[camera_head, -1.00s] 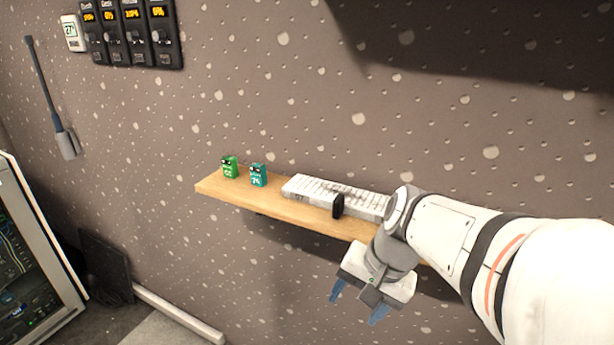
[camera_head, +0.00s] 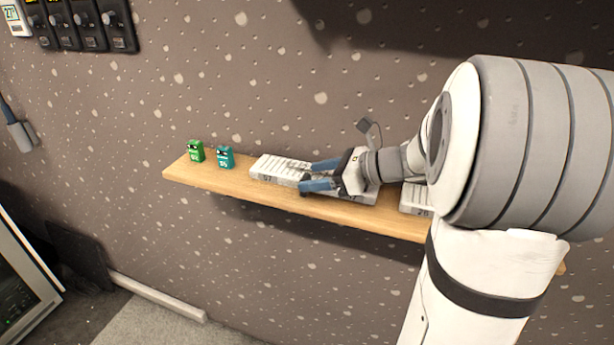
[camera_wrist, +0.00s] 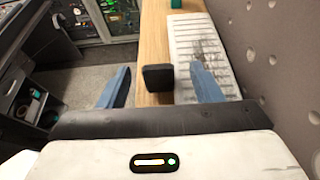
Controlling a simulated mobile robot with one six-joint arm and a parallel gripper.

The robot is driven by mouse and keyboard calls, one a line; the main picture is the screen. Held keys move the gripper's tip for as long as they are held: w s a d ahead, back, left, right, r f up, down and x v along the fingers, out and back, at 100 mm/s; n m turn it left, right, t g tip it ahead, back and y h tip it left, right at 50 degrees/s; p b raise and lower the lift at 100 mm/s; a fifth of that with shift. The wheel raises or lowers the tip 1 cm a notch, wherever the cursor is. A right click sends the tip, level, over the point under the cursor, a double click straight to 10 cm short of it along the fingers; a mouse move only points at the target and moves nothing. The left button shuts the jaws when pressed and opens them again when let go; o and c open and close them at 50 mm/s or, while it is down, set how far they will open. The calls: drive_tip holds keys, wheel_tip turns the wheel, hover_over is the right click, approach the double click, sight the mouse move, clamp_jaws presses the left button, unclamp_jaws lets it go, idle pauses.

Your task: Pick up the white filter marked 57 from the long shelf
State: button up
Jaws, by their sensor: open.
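The white slatted filter marked 57 (camera_head: 270,169) lies flat on the long wooden shelf (camera_head: 225,185), with grey smudges on its top. A black tab, probably its handle, stands at its front edge; it shows in the wrist view (camera_wrist: 158,77). My gripper (camera_head: 308,176) is open over the filter, its blue fingers pointing left along the shelf. In the wrist view my gripper (camera_wrist: 160,86) has a finger on each side of the tab, the right one over the slats (camera_wrist: 195,40). I cannot tell whether the fingers touch anything. My gripper hides the filter's right part.
A green block (camera_head: 196,151) and a teal block (camera_head: 226,157) with faces stand at the shelf's left end. Another white filter (camera_head: 415,199) lies to the right, partly behind my arm. The speckled wall (camera_head: 250,80) is close behind the shelf.

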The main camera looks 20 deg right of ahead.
sight(309, 178)
drive_tip(key=x, duration=0.3)
drive_tip(key=shift+a+f, duration=0.1)
drive_tip(key=shift+f, duration=0.05)
drive_tip(key=shift+c, duration=0.2)
drive_tip(key=c, duration=1.1)
drive_tip(key=shift+c, duration=0.2)
